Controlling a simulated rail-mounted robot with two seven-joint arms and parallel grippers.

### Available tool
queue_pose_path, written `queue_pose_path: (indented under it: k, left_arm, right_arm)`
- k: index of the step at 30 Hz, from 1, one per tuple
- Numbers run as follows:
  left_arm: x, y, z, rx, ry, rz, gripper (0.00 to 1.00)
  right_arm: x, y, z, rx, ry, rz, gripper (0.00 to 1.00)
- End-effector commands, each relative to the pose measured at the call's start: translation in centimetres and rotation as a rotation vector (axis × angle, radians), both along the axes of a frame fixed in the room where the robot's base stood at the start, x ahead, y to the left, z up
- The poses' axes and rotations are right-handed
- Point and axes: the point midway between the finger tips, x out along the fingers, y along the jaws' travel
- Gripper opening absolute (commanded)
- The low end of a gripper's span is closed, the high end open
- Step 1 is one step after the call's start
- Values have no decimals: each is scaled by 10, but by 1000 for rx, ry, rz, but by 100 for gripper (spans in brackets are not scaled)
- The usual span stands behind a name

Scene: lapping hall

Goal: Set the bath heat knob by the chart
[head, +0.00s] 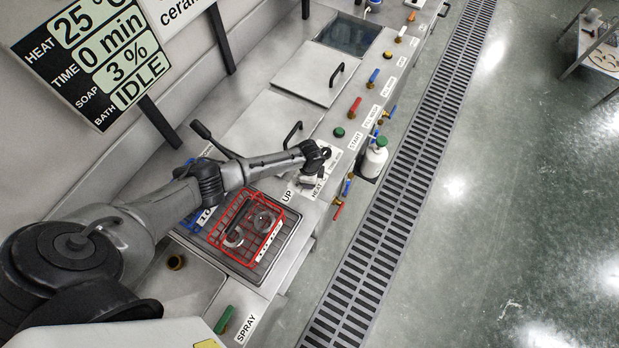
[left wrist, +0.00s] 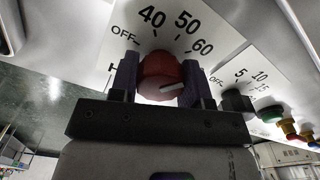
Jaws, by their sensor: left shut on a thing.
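The red heat knob (left wrist: 158,75) sits on a white dial plate marked OFF, 40, 50 and 60. My left gripper (left wrist: 157,84) is shut on the knob, with one dark finger on each side of it. A white pointer line on the knob's face slants to the right, below the 60 mark; I cannot tell the exact setting. In the head view my left gripper (head: 311,172) is at the bench front by the HEAT label, and hides the knob. The display board (head: 92,52) reads heat 25 °C, time 0 min, soap 3 % and bath IDLE. My right gripper is out of view.
A black knob (left wrist: 236,101) with a 5, 10, 15 scale is just right of the red one. A red wire basket (head: 246,228) stands on the bench under my left arm. A white sign (head: 182,8) is cut off at the top. A white bottle (head: 374,158) hangs at the front.

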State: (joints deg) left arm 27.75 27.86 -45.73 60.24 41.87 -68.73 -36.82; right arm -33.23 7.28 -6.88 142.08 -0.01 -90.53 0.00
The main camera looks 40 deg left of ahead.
Motion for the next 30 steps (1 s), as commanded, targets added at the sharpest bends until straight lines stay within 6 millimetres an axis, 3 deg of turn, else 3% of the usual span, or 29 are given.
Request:
queue_pose_path:
  k: [24,25,30]
  left_arm:
    - [1,-2,2,-4,-3,-106,20]
    - [1,-2,2,-4,-3,-106,45]
    - [1,-1,1,-3,-2,-105,61]
  right_arm:
    - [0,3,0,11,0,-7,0]
    - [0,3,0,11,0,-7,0]
    - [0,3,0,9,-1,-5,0]
